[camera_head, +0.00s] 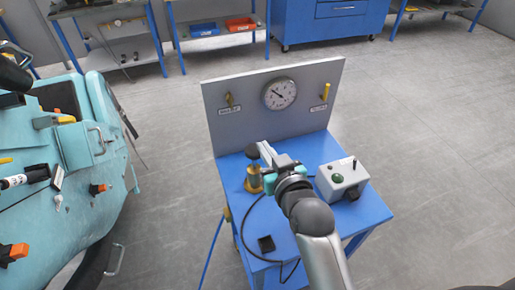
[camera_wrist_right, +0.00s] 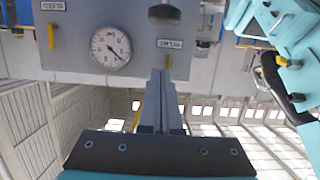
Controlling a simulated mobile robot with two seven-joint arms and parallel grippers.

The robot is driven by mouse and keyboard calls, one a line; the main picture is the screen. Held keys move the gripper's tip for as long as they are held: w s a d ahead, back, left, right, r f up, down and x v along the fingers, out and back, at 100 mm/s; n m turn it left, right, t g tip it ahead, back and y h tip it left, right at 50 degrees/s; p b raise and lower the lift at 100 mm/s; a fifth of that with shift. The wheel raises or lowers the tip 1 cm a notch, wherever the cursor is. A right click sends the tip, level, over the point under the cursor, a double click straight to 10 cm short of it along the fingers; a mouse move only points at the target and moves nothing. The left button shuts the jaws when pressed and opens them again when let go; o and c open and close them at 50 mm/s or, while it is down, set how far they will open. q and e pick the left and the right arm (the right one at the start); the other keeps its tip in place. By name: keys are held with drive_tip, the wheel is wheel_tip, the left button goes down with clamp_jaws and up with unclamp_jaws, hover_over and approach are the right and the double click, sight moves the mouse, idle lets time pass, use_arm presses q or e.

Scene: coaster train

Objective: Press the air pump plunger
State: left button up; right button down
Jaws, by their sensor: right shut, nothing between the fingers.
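The air pump on the blue table has a black plunger knob (camera_head: 252,150) on top of a brass-yellow body (camera_head: 254,182). The knob also shows at the top of the right wrist view (camera_wrist_right: 164,12). My right gripper (camera_head: 265,150) is shut and empty. Its fingertips are right beside the knob in the head view, partly in front of the pump. In the wrist view the shut fingers (camera_wrist_right: 160,75) point toward the knob, with a gap in the picture between them. I cannot tell whether they touch. My left gripper is not in view.
A grey panel with a round gauge (camera_head: 279,94) and yellow valve handles (camera_head: 326,92) stands behind the pump. A grey control box (camera_head: 342,180) with a green button sits to the right on the blue table (camera_head: 372,210). The turquoise train (camera_head: 85,170) is at left.

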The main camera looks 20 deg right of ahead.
hover_over(257, 158)
drive_tip(key=shift+f, duration=0.65)
wheel_tip(257, 158, down, 3)
drive_tip(key=shift+r+b, duration=0.1)
drive_tip(key=shift+b, duration=0.2)
drive_tip(key=shift+f, duration=0.65)
drive_tip(key=shift+f, duration=0.1)
wheel_tip(257, 158, down, 6)
drive_tip(key=b, duration=0.2)
drive_tip(key=shift+s, duration=0.15)
